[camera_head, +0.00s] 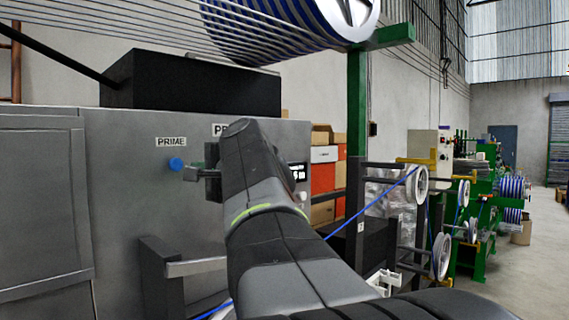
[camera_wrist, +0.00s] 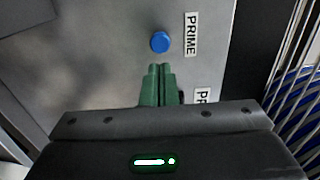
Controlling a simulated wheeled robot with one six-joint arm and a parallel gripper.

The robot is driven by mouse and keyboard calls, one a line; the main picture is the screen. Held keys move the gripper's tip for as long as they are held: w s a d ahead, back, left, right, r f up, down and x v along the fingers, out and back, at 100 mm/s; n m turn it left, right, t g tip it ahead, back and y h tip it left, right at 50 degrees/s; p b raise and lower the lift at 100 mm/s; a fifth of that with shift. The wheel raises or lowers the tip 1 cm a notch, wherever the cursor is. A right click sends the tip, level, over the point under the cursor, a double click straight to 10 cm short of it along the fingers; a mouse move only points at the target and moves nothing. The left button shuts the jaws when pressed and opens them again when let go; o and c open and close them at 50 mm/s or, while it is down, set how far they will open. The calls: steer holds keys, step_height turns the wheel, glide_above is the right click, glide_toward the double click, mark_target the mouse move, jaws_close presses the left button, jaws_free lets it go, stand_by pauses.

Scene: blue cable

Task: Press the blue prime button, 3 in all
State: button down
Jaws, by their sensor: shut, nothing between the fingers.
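The blue prime button (camera_head: 177,164) is on the grey machine panel, below a white label reading PRIME (camera_head: 171,142). In the wrist view the button (camera_wrist: 160,42) and the label (camera_wrist: 191,34) show just beyond my fingertips. My gripper (camera_head: 186,174) is shut and empty. In the wrist view its two green fingers (camera_wrist: 159,68) lie together and point at the button, with a small gap seen between tips and button. In the head view the gripper is just right of the button. Whether the tips are level with the button's face is hard to tell.
The grey machine cabinet (camera_head: 115,220) fills the left. A blue cable (camera_head: 374,204) runs over white pulleys (camera_head: 420,180) at right. A dark bracket (camera_head: 165,270) juts out below the button.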

mark_target(177, 165)
steer(key=p+x, duration=0.2)
steer(key=x, duration=0.6)
steer(key=shift+w+a, duration=0.1)
steer(key=shift+x, duration=0.8)
steer(key=shift+s+d, duration=0.35)
steer(key=shift+d, duration=0.05)
steer(key=b+v, duration=0.3)
steer(key=v, duration=1)
